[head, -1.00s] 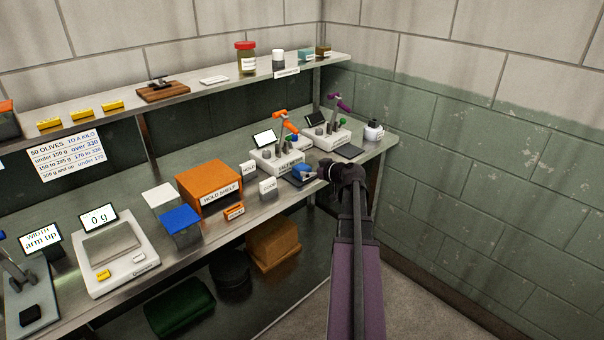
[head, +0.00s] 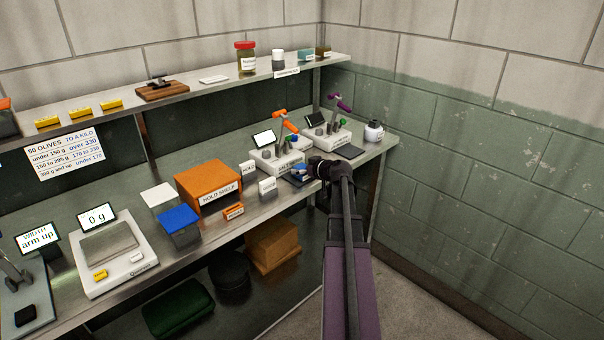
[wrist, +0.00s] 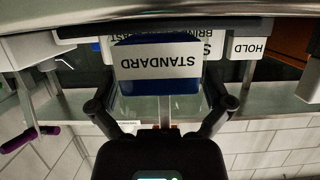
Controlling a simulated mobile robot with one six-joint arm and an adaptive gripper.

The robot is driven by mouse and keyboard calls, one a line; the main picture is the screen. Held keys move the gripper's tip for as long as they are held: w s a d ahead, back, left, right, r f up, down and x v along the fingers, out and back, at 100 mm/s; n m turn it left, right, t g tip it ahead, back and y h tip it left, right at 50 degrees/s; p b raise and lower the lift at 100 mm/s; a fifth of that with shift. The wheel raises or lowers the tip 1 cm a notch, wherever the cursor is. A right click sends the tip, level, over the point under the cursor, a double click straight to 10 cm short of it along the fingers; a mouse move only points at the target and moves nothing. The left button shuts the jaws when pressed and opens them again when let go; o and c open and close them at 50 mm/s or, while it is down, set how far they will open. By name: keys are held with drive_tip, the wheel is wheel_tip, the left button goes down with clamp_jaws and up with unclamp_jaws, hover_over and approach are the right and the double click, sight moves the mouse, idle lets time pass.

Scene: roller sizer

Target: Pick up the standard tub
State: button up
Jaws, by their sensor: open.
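The standard tub (wrist: 158,82) is blue with a white STANDARD label, which reads upside down in the wrist view. In the head view, a small blue tub (head: 299,169) sits at the bench's front edge by the first sizer machine, just left of my gripper (head: 312,168). My gripper also shows in the wrist view (wrist: 160,96), open, with one finger on each side of the tub's near part. I cannot tell whether either finger touches it. The tub's far side is hidden.
A HOLD sign (wrist: 248,47) stands close beside the tub in the wrist view. The orange hold shelf (head: 208,182), another blue box (head: 180,220) and a scale (head: 115,262) are to the left. A shelf (head: 190,93) runs above the bench.

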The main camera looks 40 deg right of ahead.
drive_tip(key=c, duration=1)
drive_tip(key=shift+r, duration=0.15)
wheel_tip(320, 180, up, 4)
drive_tip(key=p, duration=0.3)
drive_tip(key=shift+f+p, duration=0.25)
drive_tip(key=shift+p, duration=0.15)
drive_tip(key=s+a+r+p, duration=0.1)
drive_tip(key=s+a, duration=0.8)
drive_tip(key=s, duration=0.4)
drive_tip(key=shift+s, duration=0.2)
drive_tip(key=shift+d+r, duration=0.1)
